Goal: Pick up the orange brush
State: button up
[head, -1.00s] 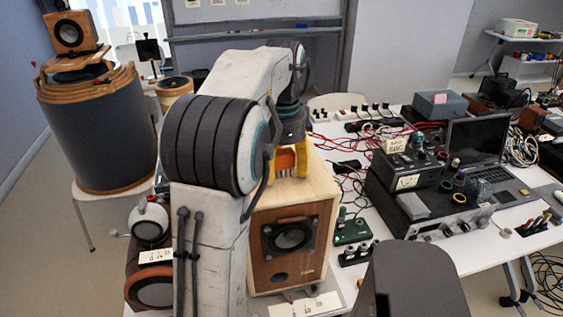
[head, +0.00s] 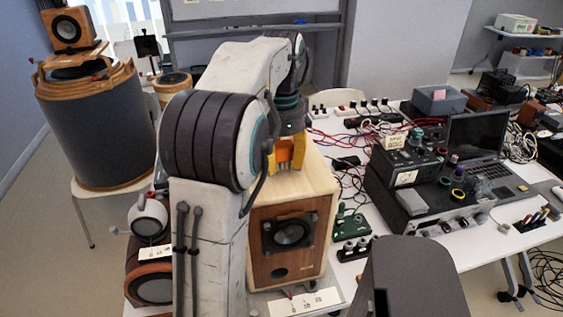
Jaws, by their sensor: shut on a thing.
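The orange brush (head: 284,151) shows as a small orange patch above the top of the wooden speaker box (head: 313,182). My gripper (head: 285,160) has yellow fingers, one on each side of the brush, and is shut on it. My arm hides part of the brush and of the speaker top. I cannot tell whether the brush touches the speaker top.
The speaker stands on a white table (head: 462,238). To its right are green terminal boards (head: 350,222), a black instrument (head: 425,205), a laptop (head: 484,150) and tangled red cables (head: 345,175). A large grey drum (head: 97,135) stands at the left.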

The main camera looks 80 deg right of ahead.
aim_at(278, 147)
jog(key=r, duration=0.3)
jog(key=shift+w+a+r, duration=0.3)
jog(key=w+a+r, duration=0.6)
jog(key=w+a, duration=0.1)
jog(key=a, duration=0.1)
jog(key=shift+a+r, duration=0.15)
jog(key=shift+r, duration=0.05)
